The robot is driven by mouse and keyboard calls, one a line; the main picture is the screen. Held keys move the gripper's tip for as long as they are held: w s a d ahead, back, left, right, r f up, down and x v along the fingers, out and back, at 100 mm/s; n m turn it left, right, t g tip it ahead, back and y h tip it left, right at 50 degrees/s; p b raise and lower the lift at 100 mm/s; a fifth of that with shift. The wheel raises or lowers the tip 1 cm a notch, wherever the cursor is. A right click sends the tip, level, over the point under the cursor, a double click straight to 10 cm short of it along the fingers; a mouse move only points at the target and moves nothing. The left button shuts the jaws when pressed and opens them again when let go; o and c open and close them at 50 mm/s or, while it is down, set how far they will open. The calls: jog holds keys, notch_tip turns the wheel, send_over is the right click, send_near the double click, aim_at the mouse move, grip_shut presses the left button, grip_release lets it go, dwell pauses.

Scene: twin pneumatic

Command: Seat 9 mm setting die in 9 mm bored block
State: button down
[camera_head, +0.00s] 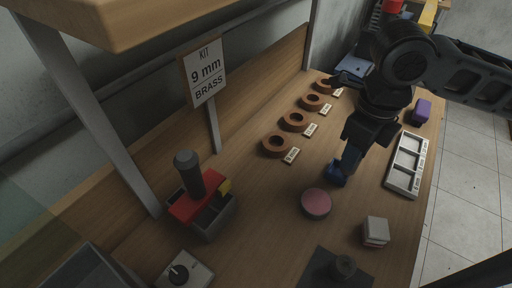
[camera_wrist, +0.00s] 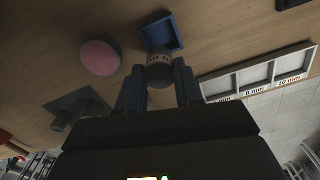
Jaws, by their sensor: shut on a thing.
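My gripper (camera_wrist: 160,85) is shut on a small dark round piece (camera_wrist: 159,66) with a pale lettered band, which I take to be the setting die. Its size marking is too small to read. In the wrist view the piece is between the fingertips, beside a small open blue tray (camera_wrist: 172,25). In the head view my gripper (camera_head: 350,160) is low over the bench at the blue tray (camera_head: 334,178), and the held piece is hidden. Several brown round blocks with central holes (camera_head: 277,146) stand in a row to the left, each with a label. I cannot tell which is 9 mm.
A pink disc (camera_head: 316,203), a white block (camera_head: 376,231) and a dark plate with a knob (camera_head: 337,270) are in front. A white compartment tray (camera_head: 390,187) is right. A red-topped box (camera_head: 198,207) stands left.

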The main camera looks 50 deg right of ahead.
jog(key=w, duration=0.1)
jog(key=w+b, duration=0.1)
jog(key=w, duration=0.1)
jog(key=shift+w+a+f, duration=0.1)
jog(key=shift+a+f, duration=0.15)
jog(key=shift+f, duration=0.05)
jog(key=shift+w+d+f+b, duration=0.1)
jog(key=shift+d+f+b, duration=0.1)
jog(key=shift+b, duration=1)
jog(key=shift+w+b, duration=0.15)
jog(key=shift+b, duration=0.45)
jog(key=w+b, duration=0.1)
jog(key=b, duration=0.4)
jog(key=shift+w+r, duration=0.15)
jog(key=shift+w, duration=0.25)
jog(key=shift+w+a+r+b, duration=0.15)
jog(key=shift+w+r+b, duration=0.1)
jog(key=shift+b, duration=0.1)
jog(key=w+p, duration=0.2)
jog(key=w, duration=0.9)
jog(key=shift+w+a+r+p, duration=0.1)
jog(key=shift+w+a+p, duration=0.05)
jog(key=shift+p, duration=0.15)
jog(key=shift+w+f+b, duration=0.15)
jog(key=shift+f+b, duration=1.15)
jog(key=shift+f, duration=0.45)
